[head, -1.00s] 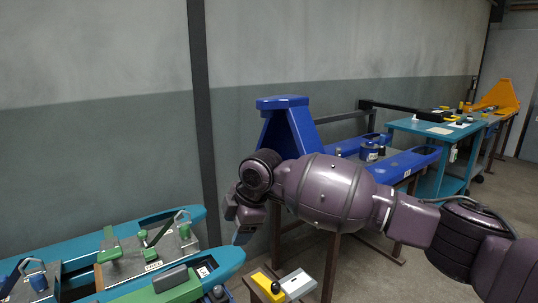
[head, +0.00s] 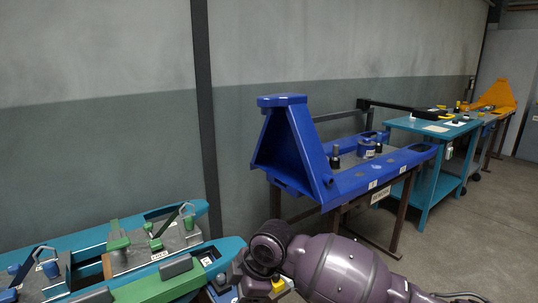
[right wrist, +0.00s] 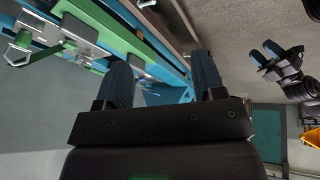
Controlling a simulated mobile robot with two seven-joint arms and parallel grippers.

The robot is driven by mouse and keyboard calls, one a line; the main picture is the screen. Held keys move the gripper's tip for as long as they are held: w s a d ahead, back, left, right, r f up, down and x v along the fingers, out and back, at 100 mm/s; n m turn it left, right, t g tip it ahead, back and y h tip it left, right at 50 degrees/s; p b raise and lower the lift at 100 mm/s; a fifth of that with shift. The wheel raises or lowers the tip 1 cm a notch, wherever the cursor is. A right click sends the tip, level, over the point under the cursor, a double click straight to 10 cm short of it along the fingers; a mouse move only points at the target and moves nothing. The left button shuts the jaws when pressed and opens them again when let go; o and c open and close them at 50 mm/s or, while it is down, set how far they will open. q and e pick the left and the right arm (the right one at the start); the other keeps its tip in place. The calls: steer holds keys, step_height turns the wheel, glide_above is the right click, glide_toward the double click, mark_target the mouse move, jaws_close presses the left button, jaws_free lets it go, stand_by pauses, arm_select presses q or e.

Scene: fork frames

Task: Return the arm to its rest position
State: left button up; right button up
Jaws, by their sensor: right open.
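My right arm comes in from the lower right in the head view, a purple arm with dark joints (head: 335,272). Its wrist end is low in the picture, in front of the teal and green fixture, and the fingers are hard to make out there. In the right wrist view my right gripper (right wrist: 161,80) shows two dark ribbed fingers, wide apart with nothing between them. A second dark gripper with blue-grey fingertips, which looks like my left (right wrist: 266,55), is small at the upper right of that view. Its jaw gap is too small to judge.
A teal and green fixture (head: 222,250) lies at the lower left, close to my right wrist. A blue bench (head: 395,160) with a tall blue end stands behind the arm. A teal cart (head: 425,180) and an orange stand (head: 497,93) are farther right. Floor at the right is clear.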

steer(key=s+d+f+m+t, duration=0.1)
steer(key=s+d+f+m, duration=0.5)
steer(key=s, duration=0.4)
steer(key=s+d+f+m, duration=0.4)
steer(key=s+d+f, duration=0.3)
steer(key=s+f, duration=0.15)
steer(key=s+d+m+g+h, duration=0.1)
steer(key=s+d+m+h, duration=0.75)
steer(key=s+d, duration=1.35)
arm_select(q)
step_height(320, 180, down, 7)
steer(key=m+b, duration=0.2)
steer(key=b, duration=0.9)
arm_select(e)
steer(key=w+a+f+t+y, duration=0.3)
steer(key=w+f+t+y, duration=0.1)
steer(key=w+f+t, duration=0.7)
arm_select(q)
step_height(320, 180, up, 11)
steer(key=n+p, duration=0.2)
steer(key=p, duration=1.4)
steer(key=shift+s+a, duration=0.15)
steer(key=shift+s, duration=0.2)
arm_select(e)
step_height(320, 180, up, 11)
steer(key=s+d+m+g, duration=0.1)
steer(key=shift+d+f+h, duration=0.15)
steer(key=shift+d+h, duration=0.1)
steer(key=shift+h, duration=0.1)
